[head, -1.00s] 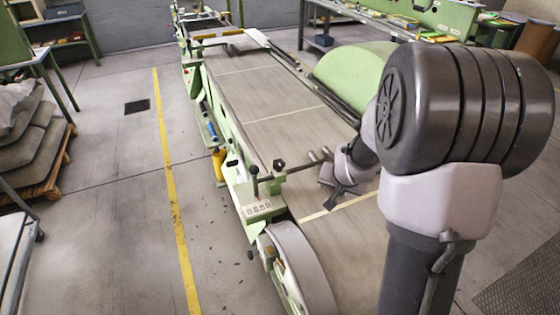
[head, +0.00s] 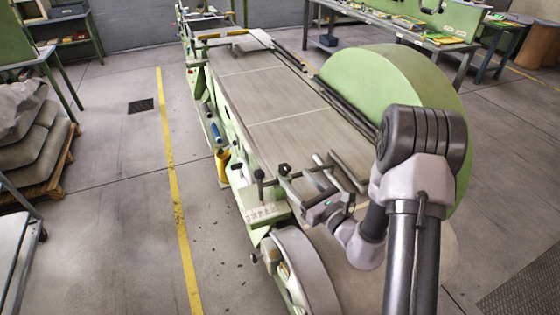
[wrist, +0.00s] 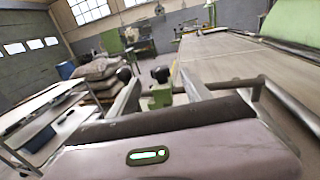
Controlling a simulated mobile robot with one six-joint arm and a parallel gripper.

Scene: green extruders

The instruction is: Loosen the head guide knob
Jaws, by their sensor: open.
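Two black knobs stand at the near end of the green extruder. One is a star-shaped knob (head: 284,169) by the guide rods; the other is a round-topped knob (head: 259,173) on an upright stem to its left. I cannot tell for certain which is the head guide knob. My gripper (head: 304,199) is over the near end of the machine, right of and nearer than the knobs, open and with nothing visible between its fingers. In the wrist view, my gripper (wrist: 158,78) has a dark knob (wrist: 160,74) between its fingertips, further away; another knob (wrist: 124,75) shows by the left finger.
The long bed (head: 265,92) runs away from me, with a large green rounded cover (head: 405,80) on its right. A pale roller (head: 298,262) is below my gripper. Sacks on a pallet (head: 32,150) stand left.

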